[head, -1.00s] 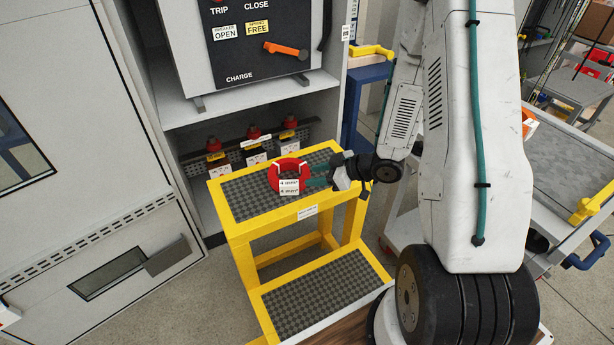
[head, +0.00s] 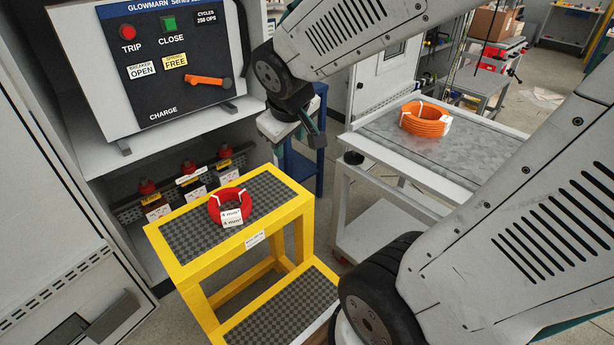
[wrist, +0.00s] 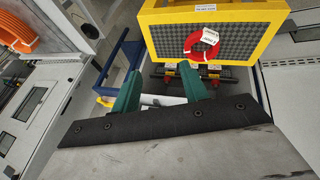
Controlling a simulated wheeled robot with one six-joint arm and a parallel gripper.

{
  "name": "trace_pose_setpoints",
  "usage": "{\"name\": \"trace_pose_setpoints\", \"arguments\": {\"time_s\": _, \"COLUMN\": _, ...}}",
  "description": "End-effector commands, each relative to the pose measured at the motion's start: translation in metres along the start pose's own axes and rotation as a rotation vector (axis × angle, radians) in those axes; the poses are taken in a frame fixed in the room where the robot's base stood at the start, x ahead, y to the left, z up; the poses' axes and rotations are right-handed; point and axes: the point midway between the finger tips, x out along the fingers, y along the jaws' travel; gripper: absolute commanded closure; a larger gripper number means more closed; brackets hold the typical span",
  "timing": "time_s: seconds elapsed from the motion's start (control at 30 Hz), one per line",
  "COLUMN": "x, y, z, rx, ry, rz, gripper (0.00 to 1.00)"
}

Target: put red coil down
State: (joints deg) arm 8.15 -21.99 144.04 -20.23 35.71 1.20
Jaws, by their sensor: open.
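The red coil (head: 230,206), with white labels on it, lies on the dark checkered top step of the yellow step stool (head: 171,264). In the wrist view the red coil (wrist: 202,44) rests on the stool top, beyond the fingertips and apart from them. My gripper (head: 312,128) is raised above and to the right of the stool in the head view. In the wrist view its two green fingers (wrist: 160,92) are spread apart with nothing between them.
A breaker panel (head: 170,65) with an orange handle stands in the open cabinet behind the stool. Red-capped parts (head: 188,168) sit on the shelf below. A grey cart (head: 385,145) at the right carries an orange coil (head: 426,118). The stool top around the red coil is clear.

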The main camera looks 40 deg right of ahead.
Motion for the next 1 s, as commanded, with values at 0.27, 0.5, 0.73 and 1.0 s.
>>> {"name": "trace_pose_setpoints", "arguments": {"time_s": 0.27, "x": -0.09, "y": -0.058, "z": 0.084, "rx": 0.098, "ry": -0.183, "rz": -0.19, "gripper": 0.56}}
{"name": "trace_pose_setpoints", "arguments": {"time_s": 0.5, "x": -0.115, "y": -0.078, "z": 0.115, "rx": 0.099, "ry": -0.251, "rz": -0.272, "gripper": 0.56}}
{"name": "trace_pose_setpoints", "arguments": {"time_s": 0.73, "x": -0.116, "y": -0.078, "z": 0.115, "rx": 0.1, "ry": -0.255, "rz": -0.273, "gripper": 0.56}}
{"name": "trace_pose_setpoints", "arguments": {"time_s": 1.0, "x": -0.116, "y": -0.078, "z": 0.115, "rx": 0.1, "ry": -0.254, "rz": -0.273, "gripper": 0.56}}
